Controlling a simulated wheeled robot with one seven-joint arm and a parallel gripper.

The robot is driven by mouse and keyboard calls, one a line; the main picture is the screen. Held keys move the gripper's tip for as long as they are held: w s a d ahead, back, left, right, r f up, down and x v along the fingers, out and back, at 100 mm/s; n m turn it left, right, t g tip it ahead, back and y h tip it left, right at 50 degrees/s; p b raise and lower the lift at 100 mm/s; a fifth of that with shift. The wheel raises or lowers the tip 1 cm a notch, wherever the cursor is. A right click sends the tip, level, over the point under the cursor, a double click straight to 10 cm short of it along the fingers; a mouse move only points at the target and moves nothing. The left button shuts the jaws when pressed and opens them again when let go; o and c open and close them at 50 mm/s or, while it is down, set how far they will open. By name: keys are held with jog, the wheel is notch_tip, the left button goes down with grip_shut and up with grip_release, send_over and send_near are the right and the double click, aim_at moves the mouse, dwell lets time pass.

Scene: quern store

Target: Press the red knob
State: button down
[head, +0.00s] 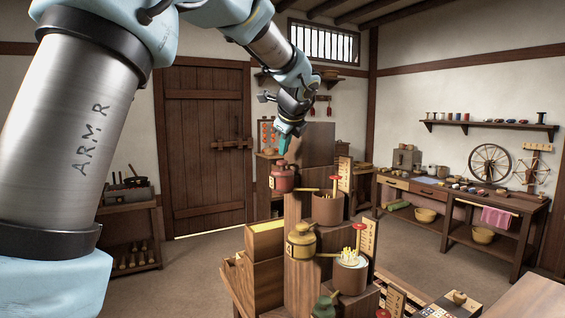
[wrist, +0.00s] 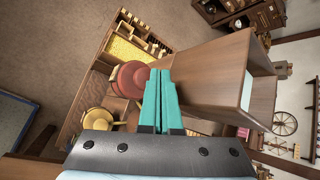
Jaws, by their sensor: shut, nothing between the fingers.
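A red pot-like piece (head: 283,179) with a small top sits on the highest wooden step. In the wrist view it is a red round shape (wrist: 132,80), partly hidden behind my fingers. My gripper (head: 283,150) has teal fingers pointing down, just above the red piece; I cannot tell whether they touch. In the wrist view the fingers of my gripper (wrist: 161,74) lie together with nothing between them. Small red caps also show on a post by the upper cup (head: 333,178) and by the lower cup (head: 359,227). Which part is the knob is unclear.
A yellow pot (head: 301,241) stands on the step below, and a green one (head: 325,306) lower still. A tall wooden block (head: 316,143) rises close behind my gripper. A workbench (head: 460,197) stands along the right wall. Open floor lies to the left.

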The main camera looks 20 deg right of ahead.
aim_at(284, 162)
dwell(0.3)
jog(key=shift+f, duration=0.4)
jog(key=shift+f+b, duration=0.7)
jog(key=shift+f, duration=0.15)
dwell(0.9)
jog(key=shift+r, duration=0.1)
jog(key=shift+r+p, duration=1.15)
jog(key=shift+p, duration=0.05)
jog(key=shift+r, duration=0.1)
notch_tip(284, 162, up, 5)
jog(key=p, duration=0.4)
jog(key=shift+p, duration=0.4)
